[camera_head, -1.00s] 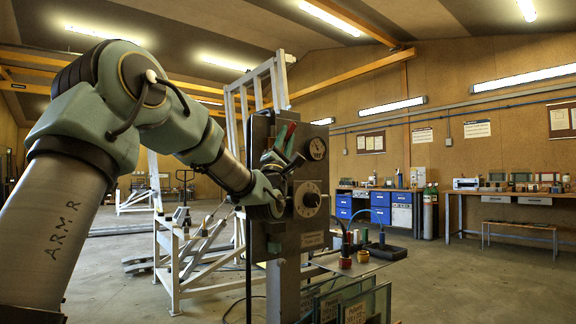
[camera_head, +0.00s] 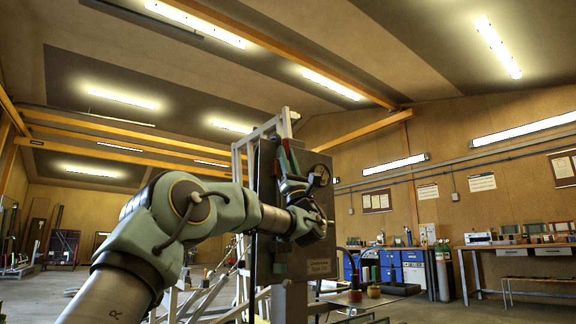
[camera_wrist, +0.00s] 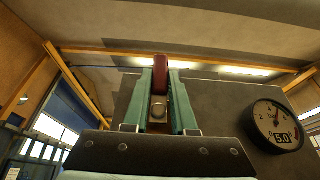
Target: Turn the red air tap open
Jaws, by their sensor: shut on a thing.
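The red air tap (camera_wrist: 160,75) shows in the wrist view as a red lever between my two teal fingers. My gripper (camera_wrist: 160,92) is shut on it, one finger on each side. A metal fastener shows lower down between the fingers. In the head view my gripper (camera_head: 289,160) is at the front of the dark control panel (camera_head: 265,210), pointing up, with red showing beside a teal finger. The tap's base and exact angle are hard to make out.
A round gauge (camera_wrist: 275,124) with a 5.0 readout is right of my gripper on the panel. A white frame (camera_head: 243,160) stands behind the panel. Workbenches (camera_head: 520,246) line the far right wall.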

